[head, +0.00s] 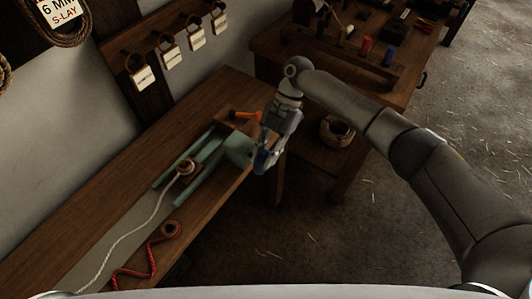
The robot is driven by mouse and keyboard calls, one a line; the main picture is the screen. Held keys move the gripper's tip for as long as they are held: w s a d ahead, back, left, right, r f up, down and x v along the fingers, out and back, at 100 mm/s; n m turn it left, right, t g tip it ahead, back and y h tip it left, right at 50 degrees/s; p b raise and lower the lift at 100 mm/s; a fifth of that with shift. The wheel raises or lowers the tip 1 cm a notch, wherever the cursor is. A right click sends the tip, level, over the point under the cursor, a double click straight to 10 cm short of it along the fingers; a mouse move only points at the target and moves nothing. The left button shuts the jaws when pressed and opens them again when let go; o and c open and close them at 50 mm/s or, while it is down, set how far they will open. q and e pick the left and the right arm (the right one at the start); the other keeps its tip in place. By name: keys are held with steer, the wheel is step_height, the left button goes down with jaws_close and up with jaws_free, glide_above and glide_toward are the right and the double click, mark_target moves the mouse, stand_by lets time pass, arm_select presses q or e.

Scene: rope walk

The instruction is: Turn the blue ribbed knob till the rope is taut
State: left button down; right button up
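The blue ribbed knob (260,163) is at the right end of a pale green metal device (236,149) on the wooden bench, at the bench's edge. My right gripper (269,151) comes down from above, with its fingers at the knob and partly covering it. Whether the fingers are closed on it I cannot tell. A white rope (129,232) runs from a round brown fitting (187,167) on the device toward the lower left. It lies in a bent, slack-looking line. My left gripper is not in view.
An orange handle (246,115) is behind the device. A red cord (152,257) lies on the bench (100,197) near its front. A second table (283,50) with spools stands behind my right arm, with a basket (337,131) below. Open floor is at the right.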

steer(key=o, duration=0.4)
steer(key=shift+o, duration=0.2)
steer(key=shift+w, duration=0.1)
steer(key=v, duration=1.2)
steer(key=shift+c, duration=0.3)
